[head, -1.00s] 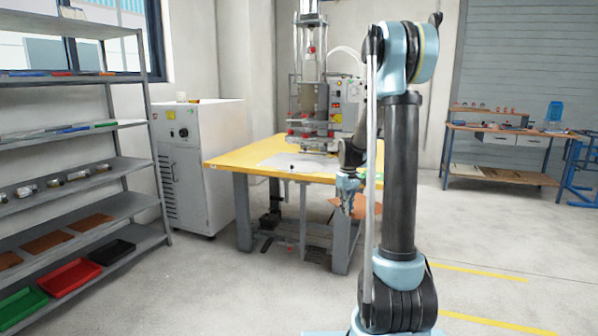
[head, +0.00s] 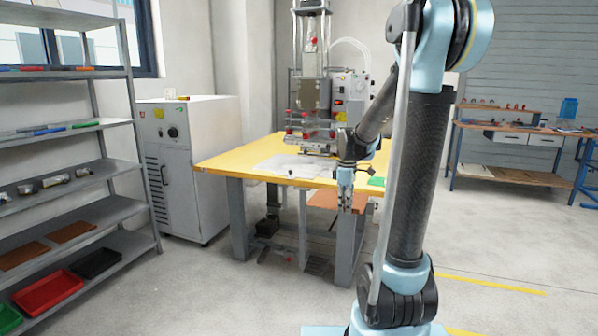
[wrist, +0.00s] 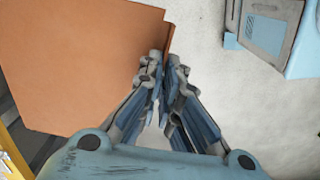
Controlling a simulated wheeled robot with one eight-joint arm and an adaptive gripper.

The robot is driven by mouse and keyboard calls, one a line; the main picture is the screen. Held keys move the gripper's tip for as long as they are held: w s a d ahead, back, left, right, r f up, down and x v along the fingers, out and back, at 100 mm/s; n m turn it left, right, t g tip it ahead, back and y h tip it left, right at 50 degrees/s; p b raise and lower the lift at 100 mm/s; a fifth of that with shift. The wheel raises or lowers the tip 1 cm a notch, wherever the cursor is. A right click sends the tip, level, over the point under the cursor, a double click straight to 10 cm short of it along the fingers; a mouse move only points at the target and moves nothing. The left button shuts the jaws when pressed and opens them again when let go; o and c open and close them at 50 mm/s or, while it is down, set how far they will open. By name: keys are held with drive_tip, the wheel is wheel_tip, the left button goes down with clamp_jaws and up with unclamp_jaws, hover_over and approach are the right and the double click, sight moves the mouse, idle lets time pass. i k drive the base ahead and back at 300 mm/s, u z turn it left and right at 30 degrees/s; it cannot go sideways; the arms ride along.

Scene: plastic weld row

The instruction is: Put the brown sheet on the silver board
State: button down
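A brown sheet (head: 328,200) is in front of the yellow table's front edge, below the tabletop. In the wrist view the brown sheet (wrist: 75,60) fills the left side, with its right edge between the fingertips. My gripper (head: 346,208) is shut on that edge; its fingertips also show in the wrist view (wrist: 164,62). A flat, light silver-grey board (head: 280,168) lies on the yellow table, in front of the press. The sheet is apart from the board.
The yellow table (head: 225,163) carries the press (head: 312,125). A green item (head: 376,182) lies at its right. A white cabinet (head: 187,165) and a shelf (head: 110,213) with other brown sheets (head: 70,232) stand at the left. A workbench (head: 510,175) is far right.

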sight(298, 171)
drive_tip(key=i, duration=1.4)
